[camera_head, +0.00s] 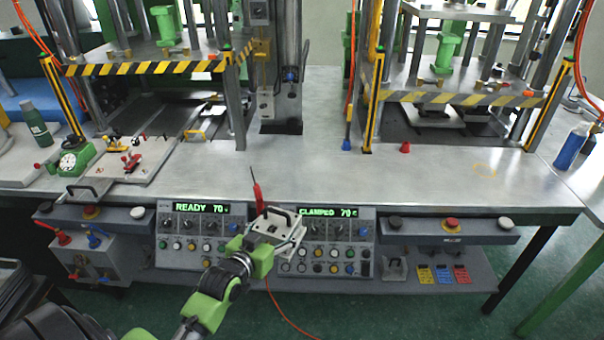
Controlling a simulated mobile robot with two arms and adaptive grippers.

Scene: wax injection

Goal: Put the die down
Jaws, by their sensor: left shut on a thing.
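My left gripper (266,240) reaches up from the bottom of the head view and is shut on the die (289,232). The die is a pale metal block with a dark handle on top. It is in front of the control panels, near the front edge of the metal workbench (330,170). The gripper partly covers the die, and its fingertips are hard to make out. I cannot tell how high the die is above the bench. My right gripper is not in view.
Two presses with striped guards (150,67) stand at the back left and right. A red pointed tool (257,192) is just behind the die. The bench middle is mostly clear. The panel displays read READY and CLAMPED.

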